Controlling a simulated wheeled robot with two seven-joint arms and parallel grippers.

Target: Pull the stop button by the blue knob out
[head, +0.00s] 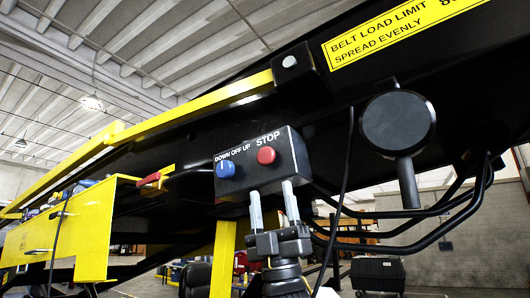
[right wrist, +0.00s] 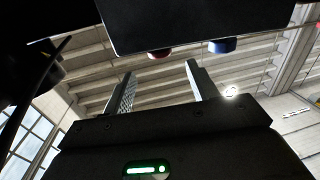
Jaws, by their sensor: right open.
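The red stop button (head: 266,155) sits under the word STOP on the right of the dark control box (head: 276,178). The blue knob (head: 226,169) is to its left, under DOWN OFF UP. My right gripper (head: 272,197) is upright below and in front of the box, with its two fingers apart and nothing between them. Its fingertips are a little below the red button in the picture. In the right wrist view, the red button (right wrist: 159,54) and the blue knob (right wrist: 222,45) show at the box's lower edge, beyond the open fingers (right wrist: 160,80). My left gripper is not in view.
A black round part on a stem (head: 398,122) stands out right of the box. Black hoses (head: 400,240) curve below it. A yellow rail (head: 190,110) and a yellow panel (head: 88,230) lie to the left. A red handle (head: 149,179) is left of the box.

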